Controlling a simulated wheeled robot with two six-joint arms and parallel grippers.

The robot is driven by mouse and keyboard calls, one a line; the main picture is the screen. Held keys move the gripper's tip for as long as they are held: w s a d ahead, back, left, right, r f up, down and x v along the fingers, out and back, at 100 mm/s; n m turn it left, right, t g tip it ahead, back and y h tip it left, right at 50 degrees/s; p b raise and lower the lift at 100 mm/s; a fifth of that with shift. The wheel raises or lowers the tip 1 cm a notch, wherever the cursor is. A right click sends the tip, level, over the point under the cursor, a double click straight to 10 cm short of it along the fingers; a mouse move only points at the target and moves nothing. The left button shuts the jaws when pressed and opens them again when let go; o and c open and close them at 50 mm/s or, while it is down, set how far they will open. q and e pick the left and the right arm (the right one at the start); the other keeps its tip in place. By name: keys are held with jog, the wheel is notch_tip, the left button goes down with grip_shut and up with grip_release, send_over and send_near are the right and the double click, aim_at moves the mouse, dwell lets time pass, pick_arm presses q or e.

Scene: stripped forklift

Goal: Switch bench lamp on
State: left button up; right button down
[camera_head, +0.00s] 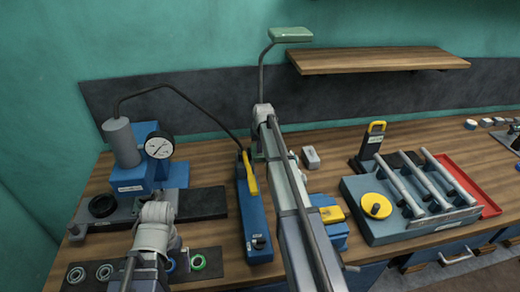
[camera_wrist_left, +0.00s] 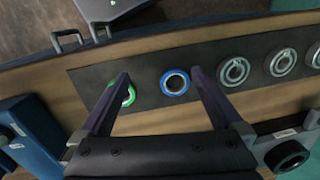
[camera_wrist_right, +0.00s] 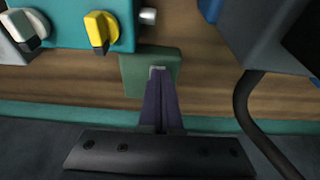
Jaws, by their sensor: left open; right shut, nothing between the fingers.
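The bench lamp's green head (camera_head: 290,35) stands on a thin grey stalk at the back of the bench, high above it. A dark green block (camera_wrist_right: 133,78) in the right wrist view looks like the lamp's base. My right gripper (camera_wrist_right: 157,72) is shut and empty, with its tips over a small pale part on that block. The fingers hide most of that part, and I cannot tell whether they touch it. My left gripper (camera_wrist_left: 161,75) is open over a dark mat, empty.
The mat holds a blue ring (camera_wrist_left: 175,82), a green ring (camera_head: 198,262) and grey rings. A pump with a gauge (camera_head: 159,146) stands at the left. A blue-grey tray with rods (camera_head: 400,234) and a wooden shelf (camera_head: 378,61) are at the right. A dark curved tube (camera_wrist_right: 244,105) is near my right gripper.

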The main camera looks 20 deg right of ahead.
pick_arm(q)
jog(key=shift+f, duration=0.1)
pick_arm(e)
jog(key=shift+f, duration=0.1)
pick_arm(q)
jog(key=shift+f+b, duration=0.45)
jog(key=shift+b, duration=0.1)
pick_arm(e)
jog(key=shift+s+a+f, duration=0.1)
jog(key=shift+s+f, duration=0.15)
jog(key=shift+f, duration=0.1)
pick_arm(q)
jog(key=shift+f, duration=0.25)
pick_arm(e)
jog(key=shift+f+t, duration=0.1)
jog(key=shift+t, duration=0.3)
pick_arm(q)
jog(key=shift+r, duration=0.2)
pick_arm(e)
jog(key=shift+w+r, duration=0.1)
jog(key=shift+r, duration=0.15)
jog(key=shift+w, duration=0.15)
pick_arm(q)
jog(key=shift+r+p, duration=0.3)
jog(key=shift+r, duration=0.05)
pick_arm(e)
jog(key=shift+w+d+r, duration=0.25)
jog(key=shift+w+r, duration=0.05)
jog(key=shift+w, duration=0.3)
